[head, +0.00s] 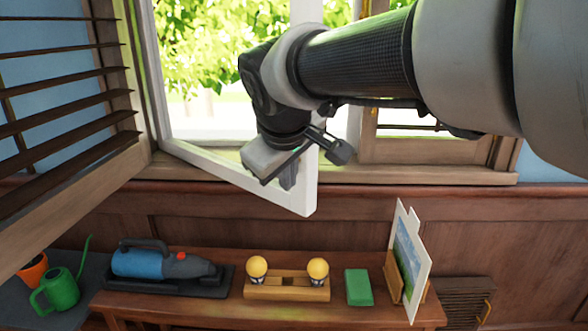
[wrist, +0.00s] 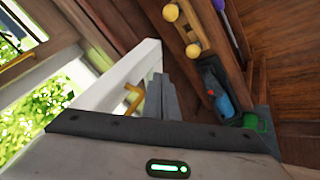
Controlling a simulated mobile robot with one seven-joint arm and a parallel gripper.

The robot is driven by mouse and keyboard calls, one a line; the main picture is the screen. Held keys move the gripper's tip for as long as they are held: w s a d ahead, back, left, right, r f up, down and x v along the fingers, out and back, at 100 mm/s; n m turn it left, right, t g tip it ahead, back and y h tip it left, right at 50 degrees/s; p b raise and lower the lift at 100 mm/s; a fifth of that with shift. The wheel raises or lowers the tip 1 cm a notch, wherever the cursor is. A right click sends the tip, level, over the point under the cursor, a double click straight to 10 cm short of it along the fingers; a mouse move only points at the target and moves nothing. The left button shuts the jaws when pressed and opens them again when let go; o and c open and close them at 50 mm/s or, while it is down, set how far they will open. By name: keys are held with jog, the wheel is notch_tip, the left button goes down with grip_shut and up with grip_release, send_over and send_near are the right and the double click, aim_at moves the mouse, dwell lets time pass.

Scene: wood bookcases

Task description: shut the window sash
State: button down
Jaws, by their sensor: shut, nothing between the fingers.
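The white window sash (head: 307,200) stands swung open into the room, its lower corner out over the bench. It also shows in the wrist view (wrist: 146,58), with a brass-coloured handle (wrist: 133,98) on it. The window frame and wooden sill (head: 420,174) are behind it. My gripper (head: 288,180) is shut and empty, pointing down in front of the sash near its free edge. In the wrist view the closed fingers (wrist: 164,95) are right beside the sash and handle. I cannot tell whether they touch. My arm hides the sash's upper part.
A louvred shutter (head: 70,110) stands open at left. On the bench (head: 210,312) are a blue handheld vacuum (head: 150,263), a wooden stand with two yellow bulbs (head: 287,290), a green box (head: 358,287) and a picture (head: 408,258). A green watering can (head: 60,290) is at lower left.

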aim_at(301, 180)
jog(key=shift+w+d, duration=0.65)
jog(key=shift+w, duration=0.15)
jog(key=shift+w+d, duration=0.6)
jog(key=shift+w, duration=0.2)
jog(key=shift+w, duration=0.1)
jog(key=w+d+p, duration=0.6)
jog(key=w, duration=0.5)
jog(key=w+d+p, duration=0.6)
jog(key=w, duration=0.5)
jog(key=shift+w+d, duration=0.2)
jog(key=shift+d, duration=0.15)
jog(key=shift+s+a, duration=0.1)
